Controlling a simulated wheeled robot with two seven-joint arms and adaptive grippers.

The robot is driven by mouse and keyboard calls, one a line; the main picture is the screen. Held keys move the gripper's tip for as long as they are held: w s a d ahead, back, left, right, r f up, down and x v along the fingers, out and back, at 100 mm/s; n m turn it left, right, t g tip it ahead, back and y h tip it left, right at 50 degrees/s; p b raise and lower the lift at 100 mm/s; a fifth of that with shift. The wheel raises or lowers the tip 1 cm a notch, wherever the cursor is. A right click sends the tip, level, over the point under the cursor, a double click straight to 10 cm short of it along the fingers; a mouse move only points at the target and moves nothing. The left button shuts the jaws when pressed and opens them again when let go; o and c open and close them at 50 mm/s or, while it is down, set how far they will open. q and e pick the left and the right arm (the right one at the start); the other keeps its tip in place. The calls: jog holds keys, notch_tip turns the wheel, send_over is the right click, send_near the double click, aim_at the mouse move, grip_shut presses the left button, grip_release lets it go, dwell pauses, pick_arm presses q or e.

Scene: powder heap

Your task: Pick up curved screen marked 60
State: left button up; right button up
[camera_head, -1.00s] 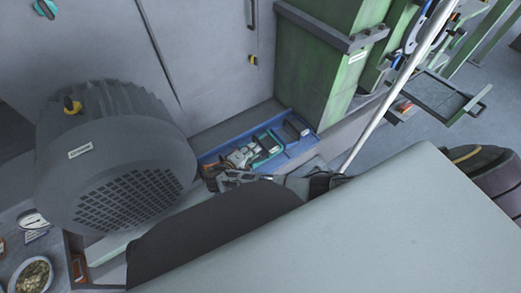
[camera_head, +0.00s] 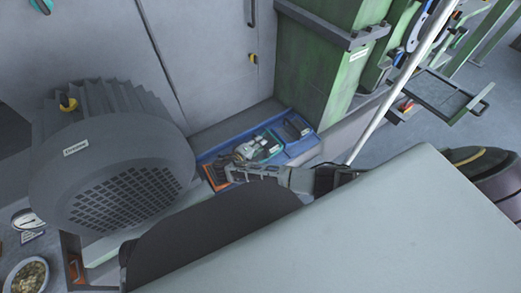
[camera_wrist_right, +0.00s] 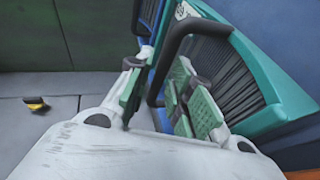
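A teal-framed screen with dark ribbing (camera_wrist_right: 240,75) and a black bar handle (camera_wrist_right: 180,40) fills the right of the right wrist view. In the head view it appears as a small teal piece (camera_head: 270,146) in a blue tray (camera_head: 307,147). No 60 can be read on it. My right gripper (camera_wrist_right: 165,100) is open, its green-padded fingers on either side of the lower handle; contact cannot be told. In the head view my right gripper (camera_head: 247,153) is over the tray, partly covering the screen. My left gripper is out of view.
A large grey motor (camera_head: 110,165) stands left of the tray. A green cabinet (camera_head: 320,70) stands behind it, beside a grey wall (camera_head: 205,60). Other dark and orange-edged pieces (camera_head: 215,177) lie in the tray. A bowl of grains (camera_head: 27,276) is at lower left.

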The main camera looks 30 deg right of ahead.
jog(key=shift+w+d, duration=0.1)
jog(key=shift+d, duration=0.1)
dwell(0.3)
grip_shut()
